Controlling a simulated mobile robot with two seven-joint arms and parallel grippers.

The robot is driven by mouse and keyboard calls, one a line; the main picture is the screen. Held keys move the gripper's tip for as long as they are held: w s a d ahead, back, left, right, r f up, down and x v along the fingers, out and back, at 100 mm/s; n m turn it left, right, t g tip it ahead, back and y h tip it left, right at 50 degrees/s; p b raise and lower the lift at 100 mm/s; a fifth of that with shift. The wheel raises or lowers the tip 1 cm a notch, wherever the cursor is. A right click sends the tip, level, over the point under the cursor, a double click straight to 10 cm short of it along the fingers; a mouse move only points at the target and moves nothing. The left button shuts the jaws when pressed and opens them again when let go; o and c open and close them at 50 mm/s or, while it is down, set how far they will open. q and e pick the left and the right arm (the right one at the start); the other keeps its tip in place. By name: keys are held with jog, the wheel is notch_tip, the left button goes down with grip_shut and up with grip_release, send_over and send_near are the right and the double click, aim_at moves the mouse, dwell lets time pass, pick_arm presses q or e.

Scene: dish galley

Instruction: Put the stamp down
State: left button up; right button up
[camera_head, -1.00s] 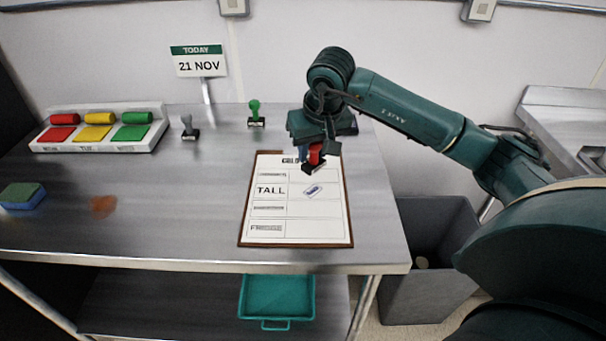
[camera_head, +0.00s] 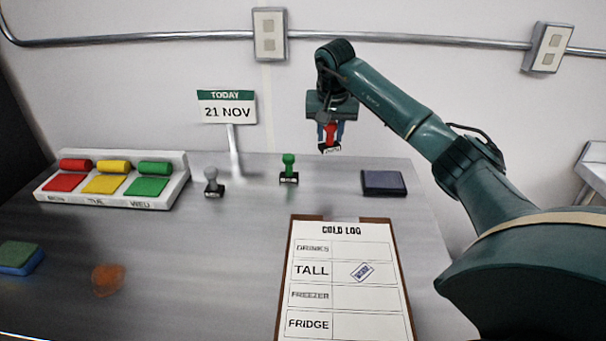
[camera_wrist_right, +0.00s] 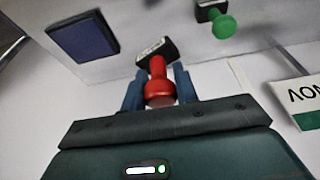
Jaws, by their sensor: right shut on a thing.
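A red stamp (camera_head: 330,138) with a black base is held by my right gripper (camera_head: 330,130), above the back of the steel table. In the right wrist view the red stamp (camera_wrist_right: 158,88) sits between the two blue fingers (camera_wrist_right: 158,90), its black base pointing away from the gripper. The cold log clipboard (camera_head: 345,280) lies to the front, with a blue stamped mark (camera_head: 361,272) in the TALL row. A dark ink pad (camera_head: 383,183) lies on the table, right of and below the held stamp. My left gripper is not in view.
A green stamp (camera_head: 289,170) and a grey stamp (camera_head: 213,182) stand upright at the table's back. The TODAY 21 NOV sign (camera_head: 228,107) stands behind them. A coloured tray (camera_head: 160,199), a sponge (camera_head: 18,257) and an orange stain (camera_head: 107,280) are to the left. Bare steel surrounds the upright stamps.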

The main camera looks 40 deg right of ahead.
aim_at(330, 144)
jog(key=shift+w+d+f, duration=0.15)
jog(key=shift+w+d, duration=0.15)
jog(key=shift+w, duration=0.1)
notch_tip(330, 144, down, 9)
jog(key=shift+s+r, duration=0.1)
jog(key=shift+f, duration=0.35)
jog(key=shift+f, duration=0.1)
jog(key=o, duration=0.8)
jog(key=v, duration=1.2)
